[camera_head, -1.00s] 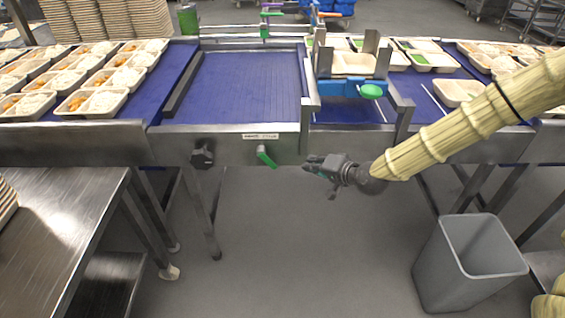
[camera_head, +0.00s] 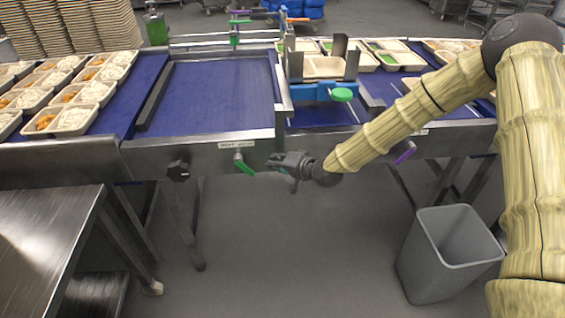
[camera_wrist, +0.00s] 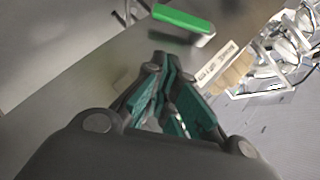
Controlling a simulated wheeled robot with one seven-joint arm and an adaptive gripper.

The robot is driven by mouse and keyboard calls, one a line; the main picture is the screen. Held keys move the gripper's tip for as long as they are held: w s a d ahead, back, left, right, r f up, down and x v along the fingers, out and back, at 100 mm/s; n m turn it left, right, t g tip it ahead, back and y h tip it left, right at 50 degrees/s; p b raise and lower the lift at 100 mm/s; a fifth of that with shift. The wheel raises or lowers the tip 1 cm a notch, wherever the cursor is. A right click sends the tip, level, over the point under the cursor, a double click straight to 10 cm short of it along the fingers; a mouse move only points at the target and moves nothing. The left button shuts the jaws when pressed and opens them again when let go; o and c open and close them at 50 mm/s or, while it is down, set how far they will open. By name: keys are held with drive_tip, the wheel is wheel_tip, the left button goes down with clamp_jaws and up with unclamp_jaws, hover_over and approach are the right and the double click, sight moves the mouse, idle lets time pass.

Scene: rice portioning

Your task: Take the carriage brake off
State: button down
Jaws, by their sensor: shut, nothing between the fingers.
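A green lever (camera_head: 245,164) sticks out of the steel front rail below a small white label (camera_head: 236,144) and slants down to the right. Which lever is the carriage brake I cannot read from the label. A purple lever (camera_head: 405,153) is on the same rail, right of my forearm. My gripper (camera_head: 272,160) is shut and empty, just right of the green lever and apart from it. In the wrist view the green lever (camera_wrist: 183,18) lies beyond my shut fingertips (camera_wrist: 162,62), at the top.
A carriage with a blue bracket (camera_head: 310,91) and a green knob (camera_head: 342,95) stands on the blue conveyor. A black knob (camera_head: 178,170) is left on the rail. Filled trays (camera_head: 60,121) line the left belt. A grey bin (camera_head: 450,255) stands below right; the floor is open.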

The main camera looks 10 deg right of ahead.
sight(245, 166)
drive_tip(key=a, duration=0.1)
drive_tip(key=w+a+f, duration=0.1)
drive_tip(key=w+a+f+p, duration=0.1)
drive_tip(key=shift+w+a+f, duration=0.1)
drive_tip(key=shift+a+f, duration=0.15)
drive_tip(key=shift+a, duration=0.05)
drive_tip(key=shift+a+f, duration=0.6)
drive_tip(key=shift+a, duration=0.2)
drive_tip(key=shift+f+b, duration=0.2)
drive_tip(key=shift+b, duration=0.35)
